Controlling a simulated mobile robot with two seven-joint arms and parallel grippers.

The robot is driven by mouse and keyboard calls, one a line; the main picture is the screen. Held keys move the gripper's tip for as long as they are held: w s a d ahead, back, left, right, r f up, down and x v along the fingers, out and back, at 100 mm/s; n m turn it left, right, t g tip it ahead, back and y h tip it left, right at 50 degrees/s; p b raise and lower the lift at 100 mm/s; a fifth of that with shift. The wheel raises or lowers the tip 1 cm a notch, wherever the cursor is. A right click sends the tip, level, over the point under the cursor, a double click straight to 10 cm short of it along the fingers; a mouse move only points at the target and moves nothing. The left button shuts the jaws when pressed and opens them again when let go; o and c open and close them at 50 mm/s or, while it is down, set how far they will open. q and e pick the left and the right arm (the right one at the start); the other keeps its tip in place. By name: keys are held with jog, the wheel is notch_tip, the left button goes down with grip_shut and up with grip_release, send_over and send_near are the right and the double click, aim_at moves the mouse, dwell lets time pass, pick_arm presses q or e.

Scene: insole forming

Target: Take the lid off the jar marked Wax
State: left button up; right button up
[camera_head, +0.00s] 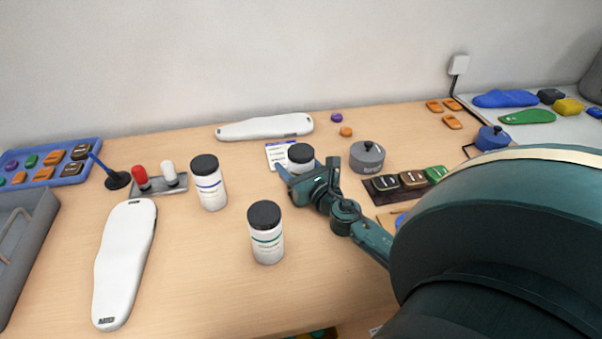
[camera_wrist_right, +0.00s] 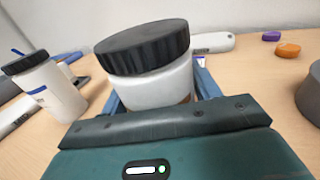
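Three white jars with black lids stand upright on the table, all lidded: one with a blue band (camera_head: 210,190) at left, one with a green band (camera_head: 267,245) at front, and one farther back at right (camera_head: 301,168). The lettering is too small to read, so I cannot tell which is marked Wax. My right gripper (camera_head: 298,184) is at the back-right jar, its fingers on either side of the body below the lid (camera_wrist_right: 143,47). A bit of brown label shows low on this jar in the right wrist view. Whether the fingers press on it is unclear. My left gripper is out of view.
A white insole form (camera_head: 123,265) lies at left, another (camera_head: 265,128) at the back. A stand with red and white knobs (camera_head: 160,185) is left of the blue-banded jar. A grey lidded pot (camera_head: 367,157) stands right of my gripper. The front middle is mostly clear.

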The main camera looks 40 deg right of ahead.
aim_at(296, 145)
jog(key=c, duration=0.7)
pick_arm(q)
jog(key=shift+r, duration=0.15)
pick_arm(e)
jog(key=shift+c, duration=0.6)
jog(key=shift+r, duration=0.1)
